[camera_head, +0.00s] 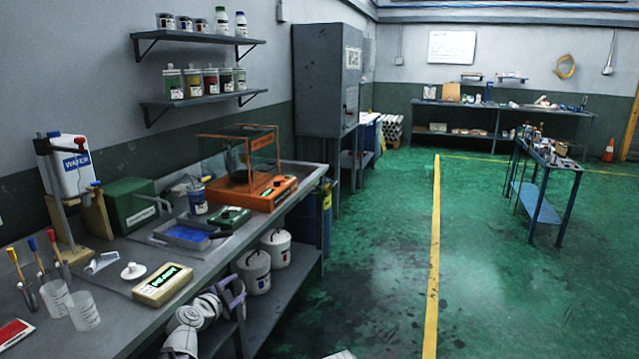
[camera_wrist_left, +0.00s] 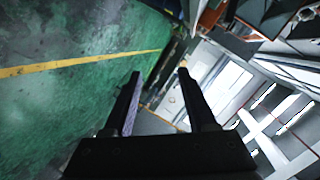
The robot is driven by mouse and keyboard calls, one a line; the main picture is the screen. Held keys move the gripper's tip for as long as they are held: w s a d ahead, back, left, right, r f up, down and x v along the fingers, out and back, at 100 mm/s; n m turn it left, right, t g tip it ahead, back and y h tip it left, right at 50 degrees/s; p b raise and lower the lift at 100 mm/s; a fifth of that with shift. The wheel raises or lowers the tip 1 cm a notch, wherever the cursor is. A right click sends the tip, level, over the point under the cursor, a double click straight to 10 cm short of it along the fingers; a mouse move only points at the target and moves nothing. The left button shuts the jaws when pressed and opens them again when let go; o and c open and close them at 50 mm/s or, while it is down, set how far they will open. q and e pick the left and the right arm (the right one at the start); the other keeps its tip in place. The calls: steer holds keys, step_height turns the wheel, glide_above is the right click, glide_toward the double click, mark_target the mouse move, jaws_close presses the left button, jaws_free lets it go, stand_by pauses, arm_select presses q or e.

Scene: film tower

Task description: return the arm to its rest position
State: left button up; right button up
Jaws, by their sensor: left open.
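My left arm comes in low at the left in the head view, beside the front edge of the workbench (camera_head: 100,325). My left gripper (camera_head: 234,294) is at bench-edge height, in front of the lower shelf and near the white buckets. In the left wrist view its two dark fingers (camera_wrist_left: 159,74) stand apart with nothing between them. My right gripper is in neither view.
The bench holds a yellow device (camera_head: 162,285), beakers (camera_head: 82,311), a blue tray (camera_head: 186,235) and an orange balance (camera_head: 265,190). White buckets (camera_head: 254,271) stand on its lower shelf.

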arm_select(q)
steer(key=s+d+f+n+g+h, duration=0.1)
steer(key=s+d+f+g, duration=0.4)
steer(key=d, duration=0.3)
steer(key=s+d+f+n+g+h, duration=0.1)
steer(key=s+d+f+g, duration=0.3)
steer(key=s+d, duration=0.45)
steer(key=s+d+f+n+g+y, duration=0.3)
steer(key=s+f+n, duration=0.15)
steer(key=s, duration=0.55)
steer(key=s+a+f+n+g+y, duration=0.2)
steer(key=s+n+y, duration=0.2)
steer(key=s, duration=0.4)
step_height(320, 180, up, 16)
steer(key=p, duration=1.5)
steer(key=shift+a+p, duration=0.15)
steer(key=shift+p, duration=0.15)
steer(key=shift+o, duration=0.3)
